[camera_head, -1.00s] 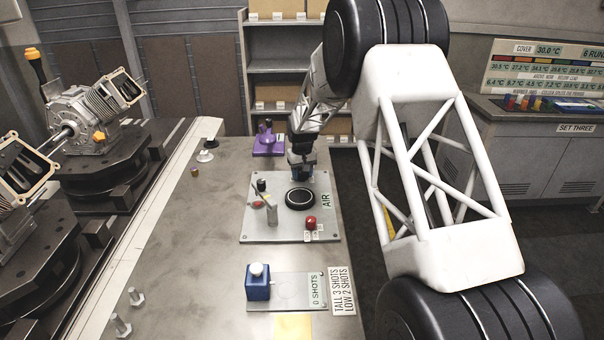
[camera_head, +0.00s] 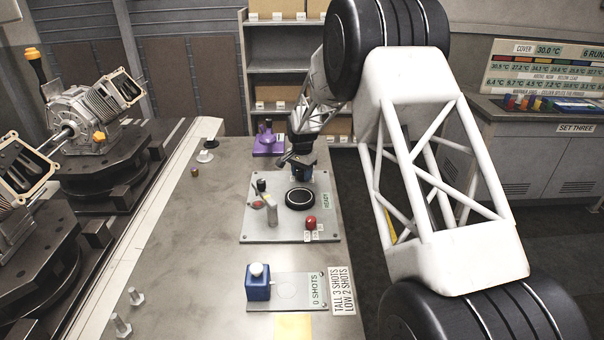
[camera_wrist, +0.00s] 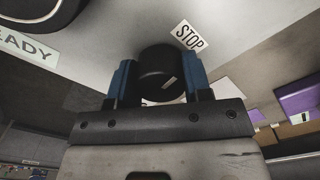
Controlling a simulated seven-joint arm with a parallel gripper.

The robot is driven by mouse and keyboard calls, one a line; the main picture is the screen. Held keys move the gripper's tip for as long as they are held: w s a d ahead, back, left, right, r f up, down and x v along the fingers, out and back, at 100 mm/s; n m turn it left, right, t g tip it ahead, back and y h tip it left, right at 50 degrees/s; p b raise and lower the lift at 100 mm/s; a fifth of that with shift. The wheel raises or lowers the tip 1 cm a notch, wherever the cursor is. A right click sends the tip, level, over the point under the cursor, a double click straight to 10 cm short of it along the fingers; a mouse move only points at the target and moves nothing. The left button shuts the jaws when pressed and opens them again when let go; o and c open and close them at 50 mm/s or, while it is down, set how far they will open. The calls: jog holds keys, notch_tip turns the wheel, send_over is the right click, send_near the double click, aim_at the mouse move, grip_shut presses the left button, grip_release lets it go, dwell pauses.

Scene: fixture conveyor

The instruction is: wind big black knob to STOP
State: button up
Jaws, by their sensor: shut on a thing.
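In the wrist view a black knob (camera_wrist: 160,70) with a short white mark sits between my blue fingers. My gripper (camera_wrist: 163,82) is shut on it. A white STOP label (camera_wrist: 188,35) lies beside the knob at its upper right. The white mark is on the lower right of the knob's visible face; I cannot tell whether it lines up with STOP. In the head view my gripper (camera_head: 298,166) is at the far end of the grey panel (camera_head: 252,228), and the held knob is hidden there.
A black round part with a pale ring (camera_head: 300,199), a red knob (camera_head: 310,222), a grey post (camera_head: 272,214) and a small black knob (camera_head: 261,185) stand close by on the panel. A READY label (camera_head: 326,201) is at its right. A purple fixture (camera_head: 267,142) stands behind.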

aim_at(302, 170)
jog(key=shift+m, duration=1.8)
jog(key=o, duration=0.9)
jog(key=shift+r, duration=0.1)
jog(key=shift+r, duration=3.85)
